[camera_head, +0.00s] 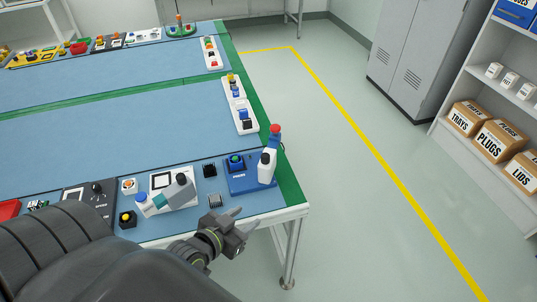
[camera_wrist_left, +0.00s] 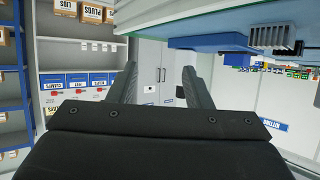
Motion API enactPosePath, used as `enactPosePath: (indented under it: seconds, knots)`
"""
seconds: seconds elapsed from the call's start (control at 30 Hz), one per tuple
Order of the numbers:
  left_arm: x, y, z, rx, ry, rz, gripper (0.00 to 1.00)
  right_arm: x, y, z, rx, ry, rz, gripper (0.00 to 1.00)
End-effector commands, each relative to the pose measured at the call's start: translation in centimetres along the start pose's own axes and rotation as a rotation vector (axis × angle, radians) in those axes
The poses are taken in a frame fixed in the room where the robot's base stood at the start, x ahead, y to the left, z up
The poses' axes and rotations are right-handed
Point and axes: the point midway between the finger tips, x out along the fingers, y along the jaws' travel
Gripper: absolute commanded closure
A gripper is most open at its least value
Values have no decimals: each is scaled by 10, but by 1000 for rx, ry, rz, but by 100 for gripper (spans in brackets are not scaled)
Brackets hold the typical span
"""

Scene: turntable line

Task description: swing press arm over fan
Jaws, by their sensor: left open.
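The press is a blue base (camera_head: 250,183) at the table's near right corner. Its arm, a white and dark blue upright part with a red knob (camera_head: 275,129), stands at the base's right side. A small green and blue piece (camera_head: 236,160) sits on the base left of the arm; I cannot tell whether it is the fan. My left gripper (camera_head: 247,218) is open and empty, near the table's front edge, on the near side of the press. Its spread fingers show in the left wrist view (camera_wrist_left: 160,88), with a blue block edge (camera_wrist_left: 210,43) above them. My right gripper is out of view.
A grey finned block (camera_head: 215,201) and a black cube (camera_head: 209,170) stand left of the press. A white station with a grey and teal arm (camera_head: 175,192) is farther left. The floor right of the table is clear up to the cabinet (camera_head: 408,60) and shelf.

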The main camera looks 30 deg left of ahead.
Motion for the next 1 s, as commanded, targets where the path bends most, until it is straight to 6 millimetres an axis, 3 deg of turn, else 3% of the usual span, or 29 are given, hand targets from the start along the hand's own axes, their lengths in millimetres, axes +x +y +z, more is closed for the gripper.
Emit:
enactPosePath:
  seconds: [0.3,0.57,0.77,1.0]
  knots:
    - [-2,-26,-38,-47,358,-103,55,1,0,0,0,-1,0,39]
    - [-2,-36,-50,-59,435,-141,55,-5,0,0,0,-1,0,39]
    - [20,-39,-64,-59,435,-140,55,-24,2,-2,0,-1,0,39]
    - [60,-46,-80,-59,435,-140,55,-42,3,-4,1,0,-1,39]
